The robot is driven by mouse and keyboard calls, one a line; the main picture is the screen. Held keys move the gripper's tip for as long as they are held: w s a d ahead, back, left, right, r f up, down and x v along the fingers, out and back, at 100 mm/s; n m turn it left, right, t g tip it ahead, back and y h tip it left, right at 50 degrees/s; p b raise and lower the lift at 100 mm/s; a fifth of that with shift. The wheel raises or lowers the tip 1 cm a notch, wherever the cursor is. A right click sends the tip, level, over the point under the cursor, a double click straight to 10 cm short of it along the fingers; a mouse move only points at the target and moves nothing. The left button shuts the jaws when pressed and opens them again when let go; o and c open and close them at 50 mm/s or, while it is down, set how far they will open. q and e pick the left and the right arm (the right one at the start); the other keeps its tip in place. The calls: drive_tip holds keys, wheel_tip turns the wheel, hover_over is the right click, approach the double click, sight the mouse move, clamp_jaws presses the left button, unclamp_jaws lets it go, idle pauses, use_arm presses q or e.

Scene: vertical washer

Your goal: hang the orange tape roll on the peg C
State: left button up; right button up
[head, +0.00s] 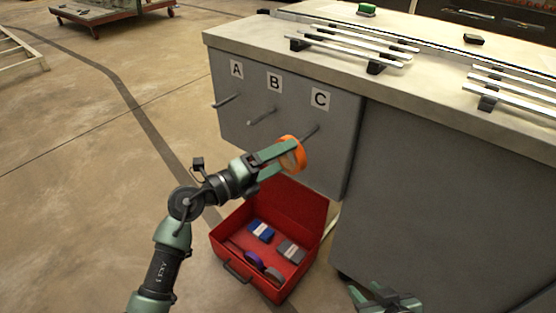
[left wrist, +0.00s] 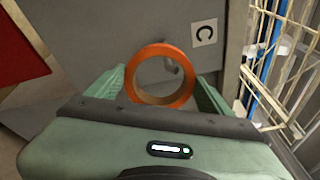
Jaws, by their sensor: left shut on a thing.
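The orange tape roll (head: 300,160) is held by my left gripper (head: 285,158), beside the grey cabinet's front face. In the left wrist view the roll (left wrist: 138,91) sits upright between the two green fingers (left wrist: 160,92), its hole facing the camera. Peg C (head: 309,133) is a thin rod below the C label (head: 320,99), just above and behind the roll. In the left wrist view part of a peg (left wrist: 174,68) shows through the roll's hole; I cannot tell whether it passes into the hole. My right gripper (head: 385,296) is at the bottom edge, partly cut off.
Pegs A (head: 227,101) and B (head: 262,117) stick out to the left, both bare. An open red toolbox (head: 302,208) with blue, grey and purple items stands on the floor below. The cabinet's countertop (head: 270,38) carries metal rails.

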sight(288, 161)
use_arm(q)
drive_tip(key=shift+w+d, duration=0.2)
drive_tip(key=shift+w+d+b, duration=0.35)
drive_tip(key=shift+w+b, duration=0.15)
drive_tip(key=shift+w+d+f, duration=0.1)
drive_tip(key=shift+w+d, duration=0.05)
drive_tip(key=shift+w, duration=0.05)
drive_tip(key=shift+w+d+b, duration=0.25)
drive_tip(key=shift+w+b, duration=0.1)
drive_tip(key=shift+b, duration=0.05)
drive_tip(key=shift+w+d, duration=0.1)
drive_tip(key=shift+w+d+f, duration=0.3)
drive_tip(key=shift+w+f, duration=0.1)
drive_tip(key=shift+f, duration=0.1)
use_arm(e)
drive_tip(key=w+a+r+t+y, duration=0.1)
drive_tip(key=w+r+t, duration=0.2)
drive_tip(key=w+r, duration=0.1)
drive_tip(key=shift+w+a+r+t, duration=0.2)
drive_tip(key=shift+a+r+t, duration=0.1)
drive_tip(key=shift+a, duration=0.1)
drive_tip(key=shift+w+r, duration=0.15)
